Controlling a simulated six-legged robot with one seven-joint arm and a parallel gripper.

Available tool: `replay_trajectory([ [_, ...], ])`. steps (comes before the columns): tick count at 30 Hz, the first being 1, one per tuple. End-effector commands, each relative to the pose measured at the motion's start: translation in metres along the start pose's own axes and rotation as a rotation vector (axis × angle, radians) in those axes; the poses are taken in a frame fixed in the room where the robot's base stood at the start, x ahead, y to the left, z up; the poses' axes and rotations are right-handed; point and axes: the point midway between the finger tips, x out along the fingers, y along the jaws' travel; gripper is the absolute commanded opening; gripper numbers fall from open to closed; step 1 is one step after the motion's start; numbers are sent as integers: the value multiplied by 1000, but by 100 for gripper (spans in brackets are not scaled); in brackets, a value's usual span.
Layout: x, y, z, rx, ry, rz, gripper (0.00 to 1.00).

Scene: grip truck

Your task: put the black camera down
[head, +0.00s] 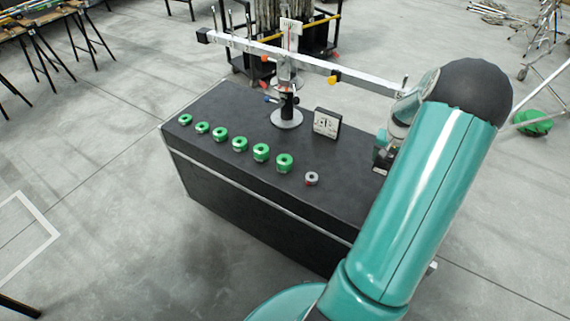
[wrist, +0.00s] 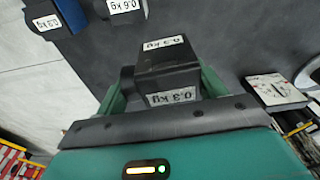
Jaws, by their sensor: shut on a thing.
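The black camera (wrist: 167,78) is a dark boxy body with white 0.3 kg labels on its top and near side. In the wrist view it sits between the two teal fingers of my gripper (wrist: 161,82), which is shut on it. The black bench top (wrist: 215,35) lies beyond it; I cannot tell whether the camera touches it.
A balance (head: 287,115) with a long beam (head: 300,60) stands on the bench. A square dial (head: 326,123) stands beside it. Several green weights (head: 261,152) line the front, with a small grey ring (head: 311,178). A blue 0.9 kg item (wrist: 68,14) and a 0.6 kg item (wrist: 122,8) lie nearby.

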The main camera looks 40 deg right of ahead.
Motion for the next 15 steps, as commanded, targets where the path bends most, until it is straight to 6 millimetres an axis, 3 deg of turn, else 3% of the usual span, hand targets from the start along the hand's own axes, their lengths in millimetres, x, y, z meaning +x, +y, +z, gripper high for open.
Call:
replay_trajectory([
  [1, -1, 17, -2, 31, 3, 2, 48],
  [3, -1, 32, -4, 60, 5, 6, 48],
  [6, -2, 43, -4, 79, 7, 8, 48],
  [11, 0, 42, -3, 81, 6, 8, 48],
  [15, 8, 22, 8, 78, 5, 8, 48],
])
